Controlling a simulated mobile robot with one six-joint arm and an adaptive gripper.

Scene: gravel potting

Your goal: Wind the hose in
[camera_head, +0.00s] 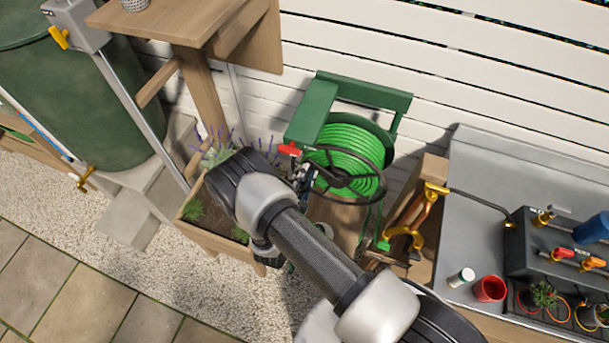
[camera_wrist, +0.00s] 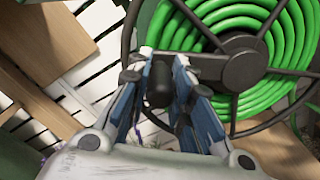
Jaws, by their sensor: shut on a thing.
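The hose reel has a green frame (camera_head: 362,92) and stands against the white fence. Bright green hose (camera_head: 343,142) lies in coils on its drum and also fills the upper right of the wrist view (camera_wrist: 215,25). A black crank wheel (camera_wrist: 243,68) with spokes sits in front of the coils. My gripper (camera_head: 303,173) is at the wheel's left side. In the wrist view my gripper (camera_wrist: 166,66) is shut around the wheel's black handle knob (camera_wrist: 158,88), one blue-grey finger on each side. Part of the wheel's rim is hidden behind the fingers.
A wooden planter (camera_head: 205,233) with lavender is left of the reel, under my arm. A wooden shelf (camera_head: 160,20) overhangs at upper left, beside a green barrel (camera_head: 75,100). A grey bench (camera_head: 480,170) with a red cup (camera_head: 489,289) stands right.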

